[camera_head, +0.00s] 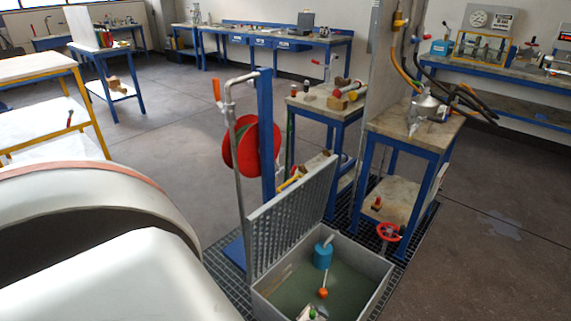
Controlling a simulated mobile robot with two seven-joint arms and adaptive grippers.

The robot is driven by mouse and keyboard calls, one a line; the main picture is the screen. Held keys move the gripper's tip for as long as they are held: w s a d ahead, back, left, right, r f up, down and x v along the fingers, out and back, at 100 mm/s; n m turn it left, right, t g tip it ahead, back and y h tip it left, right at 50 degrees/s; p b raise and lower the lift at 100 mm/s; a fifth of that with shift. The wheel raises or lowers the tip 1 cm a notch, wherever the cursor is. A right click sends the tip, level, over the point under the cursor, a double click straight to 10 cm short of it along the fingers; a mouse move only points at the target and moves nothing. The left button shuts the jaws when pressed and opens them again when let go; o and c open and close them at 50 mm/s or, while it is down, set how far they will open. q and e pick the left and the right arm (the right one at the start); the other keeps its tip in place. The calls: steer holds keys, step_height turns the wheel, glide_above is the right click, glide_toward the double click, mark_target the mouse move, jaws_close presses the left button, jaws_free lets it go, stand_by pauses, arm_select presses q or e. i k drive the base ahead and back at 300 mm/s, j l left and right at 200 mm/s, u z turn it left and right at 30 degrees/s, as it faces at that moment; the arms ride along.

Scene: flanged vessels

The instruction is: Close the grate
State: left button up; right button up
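The grate (292,216) is a grey metal grid panel. It stands open, tilted up along the left side of a grey open-topped box (378,283) set in the floor. Inside the box are a blue cylinder (322,256), a small orange piece (323,293) and a small item with a green part at the near edge. Neither of my grippers shows in the head view. A large pale rounded shape, probably part of my own body, fills the lower left and hides the floor there.
A vertical grey pipe (238,170) and a blue post (265,130) with a red disc (247,146) stand behind the grate. A blue-legged table (408,137) and a red valve wheel (388,231) are behind the box. Floor (480,235) at the right is clear.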

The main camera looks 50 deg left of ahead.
mark_target(302, 205)
steer(key=j, duration=0.65)
steer(key=k+j+z, duration=0.1)
steer(key=j, duration=1.2)
steer(key=k+j, duration=0.1)
steer(key=j, duration=0.55)
steer(key=k+j+z, duration=0.1)
steer(key=j, duration=1.15)
steer(key=k+z, duration=0.05)
